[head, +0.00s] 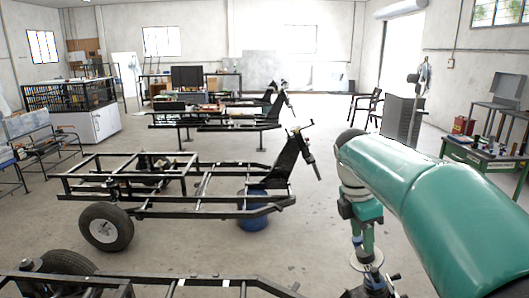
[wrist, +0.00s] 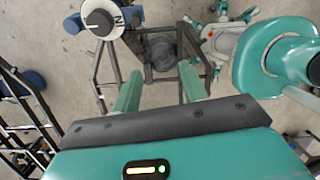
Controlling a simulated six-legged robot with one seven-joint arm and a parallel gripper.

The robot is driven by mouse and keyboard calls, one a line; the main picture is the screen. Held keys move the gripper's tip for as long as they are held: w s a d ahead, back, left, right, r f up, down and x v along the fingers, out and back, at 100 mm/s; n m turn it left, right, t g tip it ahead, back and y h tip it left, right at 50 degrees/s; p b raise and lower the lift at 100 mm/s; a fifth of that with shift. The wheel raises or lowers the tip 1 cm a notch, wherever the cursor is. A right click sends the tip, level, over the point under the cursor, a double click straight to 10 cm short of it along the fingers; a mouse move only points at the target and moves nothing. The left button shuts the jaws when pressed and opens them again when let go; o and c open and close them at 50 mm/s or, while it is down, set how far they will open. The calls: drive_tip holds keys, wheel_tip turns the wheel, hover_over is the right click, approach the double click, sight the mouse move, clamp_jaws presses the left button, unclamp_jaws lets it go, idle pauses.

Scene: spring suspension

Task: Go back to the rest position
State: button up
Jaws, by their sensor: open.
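My gripper (wrist: 160,90) shows in the wrist view with its two green fingers spread apart. Nothing sits between the fingers; the grey floor and part of a dark metal frame show beyond them. In the head view my green arm reaches in from the right, and the gripper's fingers cannot be made out there. No spring is clearly visible in either view.
A black tubular vehicle frame (head: 180,198) with a wheel (head: 105,227) stands in the middle. A blue drum (head: 253,212) is under its right end. Another frame (head: 215,118) stands behind, and one (head: 150,286) is in front. A green workbench (head: 485,156) stands right.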

drive_tip(key=s+a+f+m+t+y, duration=0.1)
drive_tip(key=s+a+f+m+t, duration=0.2)
drive_tip(key=s+m, duration=0.6)
drive_tip(key=s+a+f+m+t+y, duration=0.1)
drive_tip(key=s+a+f+m+t, duration=0.1)
drive_tip(key=s+m, duration=0.8)
drive_tip(key=shift+s+a+f+t, duration=0.4)
drive_tip(key=shift+s+a+f, duration=0.15)
drive_tip(key=shift+s+a, duration=0.3)
idle(0.3)
